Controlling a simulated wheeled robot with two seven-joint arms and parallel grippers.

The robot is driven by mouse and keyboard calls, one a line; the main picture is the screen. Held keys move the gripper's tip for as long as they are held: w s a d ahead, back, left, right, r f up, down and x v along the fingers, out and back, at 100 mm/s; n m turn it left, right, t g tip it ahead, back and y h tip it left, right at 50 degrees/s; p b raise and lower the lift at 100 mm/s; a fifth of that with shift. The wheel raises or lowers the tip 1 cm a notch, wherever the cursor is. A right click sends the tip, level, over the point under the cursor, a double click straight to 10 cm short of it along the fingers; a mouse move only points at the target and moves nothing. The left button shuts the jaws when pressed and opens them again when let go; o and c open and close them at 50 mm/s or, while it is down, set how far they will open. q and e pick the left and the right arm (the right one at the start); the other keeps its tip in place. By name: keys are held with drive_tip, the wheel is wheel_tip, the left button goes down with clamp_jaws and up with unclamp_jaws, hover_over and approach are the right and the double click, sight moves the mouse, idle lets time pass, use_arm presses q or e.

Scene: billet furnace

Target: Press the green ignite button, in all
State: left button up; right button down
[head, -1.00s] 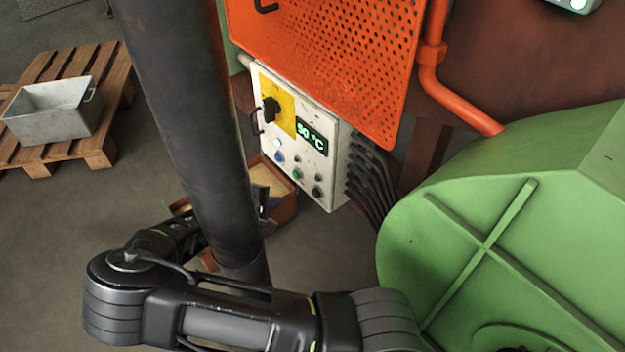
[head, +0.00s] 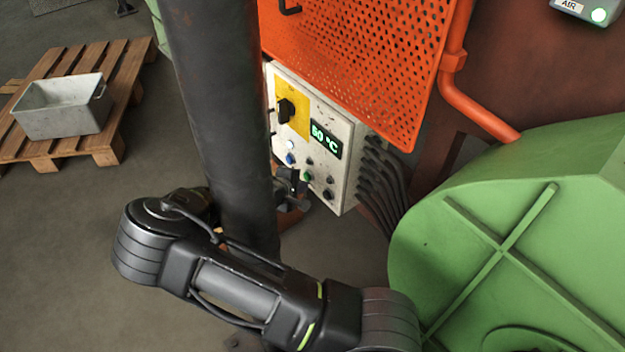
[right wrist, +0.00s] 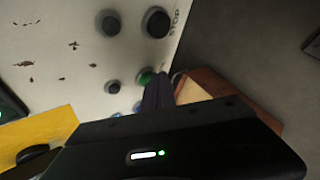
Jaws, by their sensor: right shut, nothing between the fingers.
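The green ignite button (head: 307,177) is on the lower part of the white control panel (head: 348,190), among several other buttons. In the right wrist view the green button (right wrist: 145,76) shows just beyond the fingertips. My right gripper (head: 297,184) is shut and empty, close to the panel's lower left, partly hidden by the dark column. Its dark fingers (right wrist: 158,92) point at the panel beside the green button and partly cover its surroundings. I cannot tell whether they touch it. My left gripper is not in view.
A thick dark column (head: 225,110) stands before the panel. An orange perforated guard (head: 360,60) is above, and a green housing (head: 500,230) fills the right. A yellow plate with a black rotary switch (head: 287,110) and a lit display (head: 326,141) are on the panel.

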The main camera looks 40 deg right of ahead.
drive_tip(key=shift+s+d+f, duration=0.35)
drive_tip(key=shift+s+d, duration=0.05)
drive_tip(key=shift+d, duration=0.1)
idle(1.3)
drive_tip(key=shift+w+f, duration=0.1)
drive_tip(key=shift+w, duration=0.05)
